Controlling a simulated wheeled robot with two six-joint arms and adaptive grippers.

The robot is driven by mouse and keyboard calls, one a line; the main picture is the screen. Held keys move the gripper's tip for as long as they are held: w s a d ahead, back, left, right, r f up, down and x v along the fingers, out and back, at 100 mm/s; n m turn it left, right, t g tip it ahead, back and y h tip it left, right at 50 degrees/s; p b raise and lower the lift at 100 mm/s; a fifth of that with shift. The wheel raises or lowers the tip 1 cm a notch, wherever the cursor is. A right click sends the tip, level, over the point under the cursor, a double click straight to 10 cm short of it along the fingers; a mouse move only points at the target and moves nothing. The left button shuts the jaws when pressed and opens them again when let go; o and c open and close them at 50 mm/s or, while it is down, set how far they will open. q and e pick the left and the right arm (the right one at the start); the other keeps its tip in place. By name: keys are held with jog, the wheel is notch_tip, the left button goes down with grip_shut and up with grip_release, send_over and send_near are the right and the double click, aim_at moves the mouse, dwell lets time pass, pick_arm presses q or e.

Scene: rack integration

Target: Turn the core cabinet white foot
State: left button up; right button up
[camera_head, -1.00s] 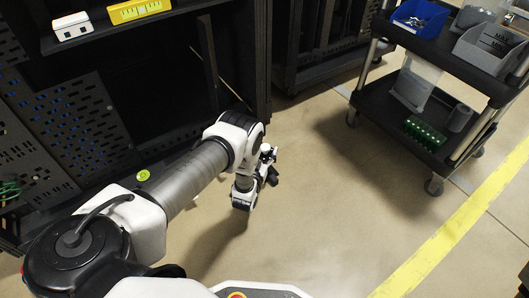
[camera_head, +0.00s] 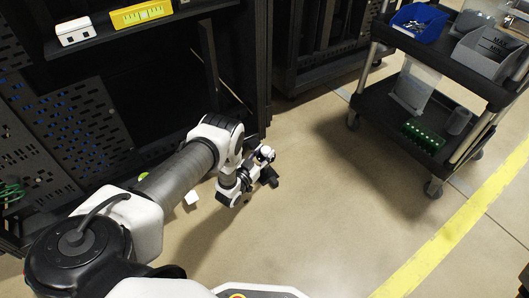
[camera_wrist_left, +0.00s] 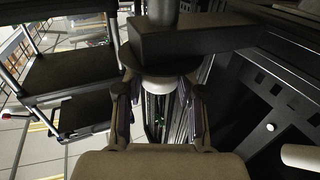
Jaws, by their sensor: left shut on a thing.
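The black core cabinet (camera_head: 235,75) stands at the left and middle of the head view. My left gripper (camera_head: 262,172) is low, near the cabinet's front corner, and small in that view. In the left wrist view its two fingers (camera_wrist_left: 160,95) reach to either side of a dark round foot-like disc (camera_wrist_left: 160,78) under a thick dark bar, with a stem above. The gripper is shut on this piece. A pale bit shows just under the disc, but whether it is the white foot is unclear. The fingertips' contact is partly hidden. My right gripper is not in view.
A black cart (camera_head: 430,120) with bins stands at the right. A yellow level (camera_head: 141,13) and a white box (camera_head: 75,30) lie on the cabinet shelf. A small white piece (camera_head: 191,198) shows beside my arm. The floor between cabinet and cart is clear.

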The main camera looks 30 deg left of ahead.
aim_at(263, 150)
pick_arm(q)
jog(key=shift+w+a+m+g+h+b, duration=0.15)
jog(key=shift+m+g+h+b, duration=0.15)
jog(key=shift+m+h, duration=1.05)
jog(key=shift+s+a+m+g+h+b, duration=0.1)
jog(key=shift+m+g+h+b, duration=0.15)
jog(key=shift+m+h, duration=1.05)
jog(key=shift+n+h, duration=0.55)
jog(key=o, duration=1.2)
jog(key=shift+c, duration=0.2)
jog(key=shift+r, duration=0.1)
notch_tip(263, 150, up, 10)
jog(key=shift+f, duration=0.1)
